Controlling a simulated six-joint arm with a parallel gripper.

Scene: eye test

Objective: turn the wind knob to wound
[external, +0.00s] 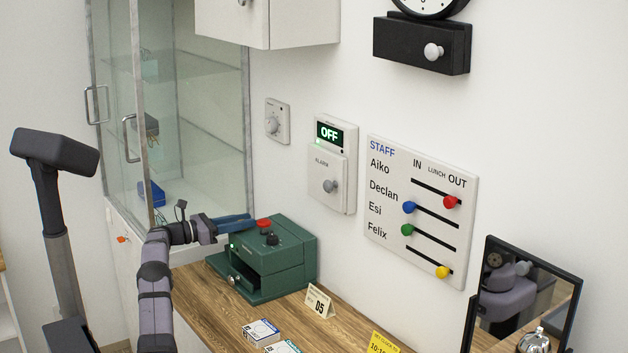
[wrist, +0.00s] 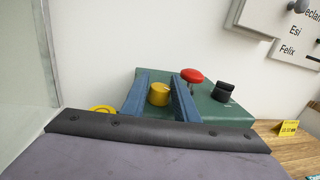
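A green box (external: 292,272) stands on the wooden counter against the wall, with a red button (external: 263,224) and a black knob (external: 271,239) on top. The wrist view shows the red button (wrist: 191,76), the black knob (wrist: 222,91) and a yellow knob (wrist: 159,94) on it. My gripper (external: 248,219) is over the box top. In the wrist view its blue fingers (wrist: 159,80) are apart, one on each side of the yellow knob; contact cannot be told. No readable label shows which knob is the wind knob.
The box's lower front is open, with a pale knob (external: 232,281) there. A glass cabinet (external: 205,120) stands left. The wall carries an OFF alarm panel (external: 332,165), a staff board (external: 422,205) and a black clock box (external: 420,43) with a white knob. A 05 card (external: 319,302) is close by.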

